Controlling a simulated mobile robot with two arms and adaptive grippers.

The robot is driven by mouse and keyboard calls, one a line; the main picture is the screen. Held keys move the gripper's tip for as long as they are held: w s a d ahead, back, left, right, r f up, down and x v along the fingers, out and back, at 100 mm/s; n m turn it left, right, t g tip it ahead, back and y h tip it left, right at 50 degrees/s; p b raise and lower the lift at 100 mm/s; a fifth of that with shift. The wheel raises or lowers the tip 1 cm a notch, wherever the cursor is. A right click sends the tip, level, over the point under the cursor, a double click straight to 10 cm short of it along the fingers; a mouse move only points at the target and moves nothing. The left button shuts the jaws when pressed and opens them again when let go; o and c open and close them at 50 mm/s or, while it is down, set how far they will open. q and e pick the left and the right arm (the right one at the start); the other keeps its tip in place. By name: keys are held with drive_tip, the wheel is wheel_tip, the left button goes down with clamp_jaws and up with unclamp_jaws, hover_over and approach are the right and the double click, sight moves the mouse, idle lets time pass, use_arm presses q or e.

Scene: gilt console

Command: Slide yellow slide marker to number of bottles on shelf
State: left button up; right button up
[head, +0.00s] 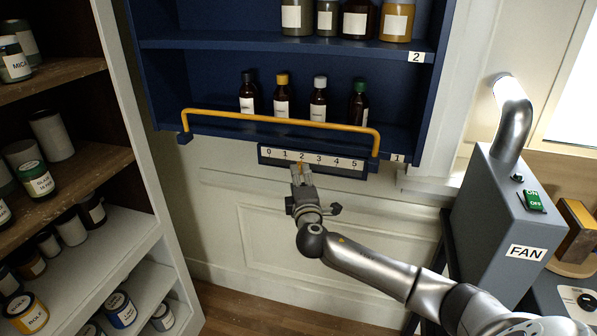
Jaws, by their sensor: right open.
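A dark scale strip (345,168) with a pale face numbered 0 to 5 is fixed below the lower blue shelf. A small yellow slide marker (301,162) shows at the 2, partly hidden by my right gripper (301,172). The gripper is open, its fingertips at the strip's lower edge around the marker; contact is hard to tell. On the lower shelf (222,123), labelled 1, stand several dark bottles with white labels: a dark-capped one (248,100), a yellow-capped one (282,103), a grey-capped one (318,106) and a green-capped one (358,106). My left gripper is out of view.
A yellow rail (270,120) runs across the lower shelf's front, above the strip. The upper shelf (215,43), labelled 2, holds several jars. A grey fan box (495,215) stands at right, and an open shelf unit (125,225) with jars at left.

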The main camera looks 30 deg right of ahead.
sight(300, 169)
drive_tip(key=shift+x, duration=1.6)
clamp_jaws()
